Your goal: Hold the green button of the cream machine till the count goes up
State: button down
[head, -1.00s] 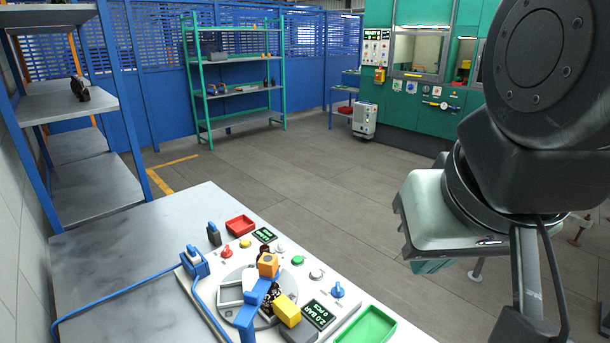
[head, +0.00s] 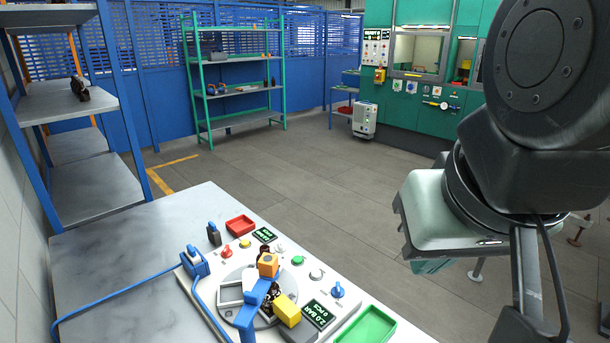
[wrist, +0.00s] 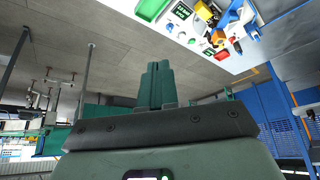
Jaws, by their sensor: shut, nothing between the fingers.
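The cream machine (head: 306,289) lies on the grey table at the lower middle of the head view. Its green button (head: 298,260) sits near the right edge, between small white knobs, uncovered. A dark display (head: 318,316) on the machine reads "2.0 BAR" and "0 PCS". My gripper (head: 432,267) hangs to the right of the machine, over the floor and well apart from the button. In the wrist view its green fingers (wrist: 157,66) are together and empty.
A blue arm with orange and yellow blocks (head: 268,265) stands over the machine's round plate. A red tray (head: 240,225) and a green tray (head: 365,326) flank the machine. A blue hose (head: 120,295) crosses the table (head: 130,240) on the left. The space between gripper and machine looks clear.

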dwell(0.4)
jog(key=m+t+y, duration=0.3)
jog(key=m, duration=0.2)
send_over(299, 261)
notch_tip(299, 261, down, 30)
jog(key=shift+w+r, duration=0.1)
jog(key=shift+r, duration=0.1)
jog(key=shift+f, duration=4.45)
jog(key=shift+f, duration=0.1)
